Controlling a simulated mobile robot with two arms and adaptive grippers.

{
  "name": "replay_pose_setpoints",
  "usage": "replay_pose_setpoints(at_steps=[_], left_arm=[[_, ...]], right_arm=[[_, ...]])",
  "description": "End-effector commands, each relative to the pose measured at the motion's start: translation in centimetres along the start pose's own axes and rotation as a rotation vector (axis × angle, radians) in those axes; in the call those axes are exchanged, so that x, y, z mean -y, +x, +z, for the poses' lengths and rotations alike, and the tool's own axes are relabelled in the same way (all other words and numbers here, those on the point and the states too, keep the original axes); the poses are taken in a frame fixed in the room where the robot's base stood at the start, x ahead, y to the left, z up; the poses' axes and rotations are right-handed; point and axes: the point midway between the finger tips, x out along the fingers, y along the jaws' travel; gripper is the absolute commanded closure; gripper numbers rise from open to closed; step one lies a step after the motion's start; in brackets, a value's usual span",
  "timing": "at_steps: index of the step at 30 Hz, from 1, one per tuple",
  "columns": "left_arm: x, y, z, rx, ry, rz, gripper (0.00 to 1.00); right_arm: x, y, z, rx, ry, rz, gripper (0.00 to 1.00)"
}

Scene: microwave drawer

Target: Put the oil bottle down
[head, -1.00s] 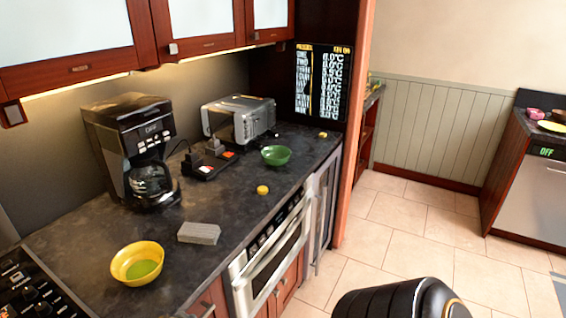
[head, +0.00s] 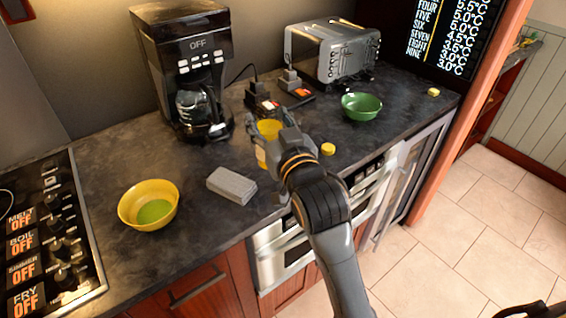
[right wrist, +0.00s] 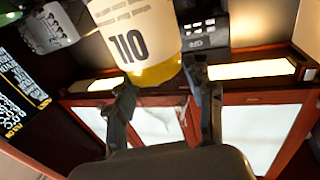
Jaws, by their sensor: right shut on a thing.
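My left gripper is not in view.
A coffee maker (head: 182,60), power strip with plugs (head: 283,97) and toaster (head: 333,52) stand behind. A grey block (head: 232,185), yellow bowl (head: 140,214), green bowl (head: 361,113) and small yellow round thing (head: 328,149) are nearby. The stove (head: 52,235) is at left.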

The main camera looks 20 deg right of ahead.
Motion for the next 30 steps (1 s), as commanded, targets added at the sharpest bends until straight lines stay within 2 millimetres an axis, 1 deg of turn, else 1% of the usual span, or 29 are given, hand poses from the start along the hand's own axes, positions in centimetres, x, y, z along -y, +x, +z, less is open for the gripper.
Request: replay_pose_setpoints(at_steps=[1,4,8,11,18,21,24,27,30], left_arm=[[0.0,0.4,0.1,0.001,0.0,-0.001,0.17],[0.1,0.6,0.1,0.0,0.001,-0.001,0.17],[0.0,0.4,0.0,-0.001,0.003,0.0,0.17],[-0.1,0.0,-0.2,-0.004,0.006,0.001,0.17],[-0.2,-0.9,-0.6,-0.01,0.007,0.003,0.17],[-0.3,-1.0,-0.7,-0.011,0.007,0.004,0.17],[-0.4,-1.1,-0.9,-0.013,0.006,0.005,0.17],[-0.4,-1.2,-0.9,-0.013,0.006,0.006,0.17],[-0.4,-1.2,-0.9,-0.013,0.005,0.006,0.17]], right_arm=[[0.3,0.5,-0.8,-0.009,-0.002,-0.007,0.89],[0.7,0.9,-1.7,-0.009,-0.004,-0.017,0.89],[0.1,2.1,-1.5,-0.004,-0.009,-0.02,0.89],[-1.2,3.8,-0.7,-0.002,-0.011,-0.019,0.89],[-4.8,8.6,1.9,-0.002,-0.009,-0.017,0.89],[-5.7,9.9,4.2,0.0,-0.007,-0.019,0.89],[-6.5,11.0,5.7,-0.003,-0.008,-0.019,0.89],[-7.0,11.7,6.7,-0.006,-0.006,-0.02,0.89],[-7.2,12.0,7.2,-0.007,-0.006,-0.02,0.89]])
